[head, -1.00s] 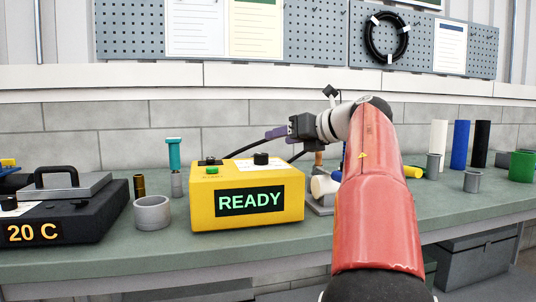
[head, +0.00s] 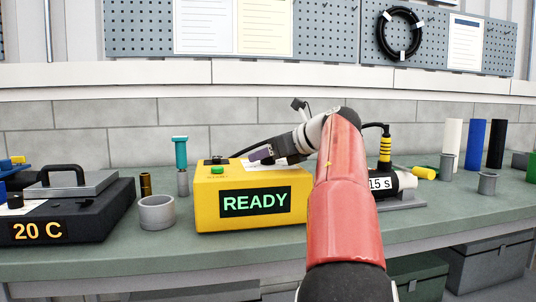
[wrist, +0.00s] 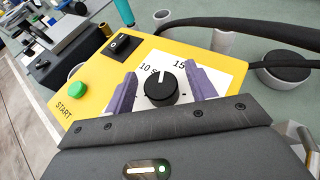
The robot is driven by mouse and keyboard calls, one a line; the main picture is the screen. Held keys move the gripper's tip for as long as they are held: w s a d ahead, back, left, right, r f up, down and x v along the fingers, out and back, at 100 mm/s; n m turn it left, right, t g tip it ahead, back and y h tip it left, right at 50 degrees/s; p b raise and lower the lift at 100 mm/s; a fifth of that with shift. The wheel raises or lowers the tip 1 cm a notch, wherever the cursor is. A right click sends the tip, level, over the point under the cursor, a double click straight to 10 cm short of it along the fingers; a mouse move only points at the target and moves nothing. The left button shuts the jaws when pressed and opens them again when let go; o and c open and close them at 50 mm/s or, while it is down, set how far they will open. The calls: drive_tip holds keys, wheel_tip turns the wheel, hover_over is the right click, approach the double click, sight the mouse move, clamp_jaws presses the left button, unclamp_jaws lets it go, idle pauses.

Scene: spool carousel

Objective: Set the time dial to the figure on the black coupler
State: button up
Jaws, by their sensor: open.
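The yellow box (head: 250,205) stands on the bench with READY on its display. Its black time dial (wrist: 160,89) shows in the wrist view on a white scale. The dial's white mark points between the figures 10 s (wrist: 148,70) and 15 (wrist: 180,64). My gripper (wrist: 163,73) is open, its purple fingers on either side of the dial; whether they touch it I cannot tell. In the head view my gripper (head: 262,155) hides the dial. The black coupler (head: 406,180) lies right of my arm with a white label, 15 s (head: 380,183).
A green START button (wrist: 78,90) and a black switch (wrist: 122,44) sit beside the dial on the box. A grey ring (head: 157,213) and a black 20 C unit (head: 75,222) stand to the left. A black cable (wrist: 225,25) passes behind the dial.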

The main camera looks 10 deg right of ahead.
drive_tip(key=c, duration=1)
drive_tip(key=shift+a+f+m+h+b, duration=0.1)
drive_tip(key=shift+f+m+h+b, duration=0.15)
drive_tip(key=shift+m+h+b, duration=0.4)
drive_tip(key=shift+a+m+t+h+b, duration=0.1)
drive_tip(key=shift+m+t+h+b, duration=0.15)
drive_tip(key=shift+t+b, duration=0.45)
drive_tip(key=shift+m+t+h+b, duration=0.3)
drive_tip(key=shift+m+h+b, duration=0.25)
drive_tip(key=shift+m+h, duration=0.4)
drive_tip(key=shift+d+r+m+h, duration=0.25)
drive_tip(key=shift+m+h, duration=0.3)
drive_tip(key=shift+h, duration=0.2)
drive_tip(key=o, duration=1)
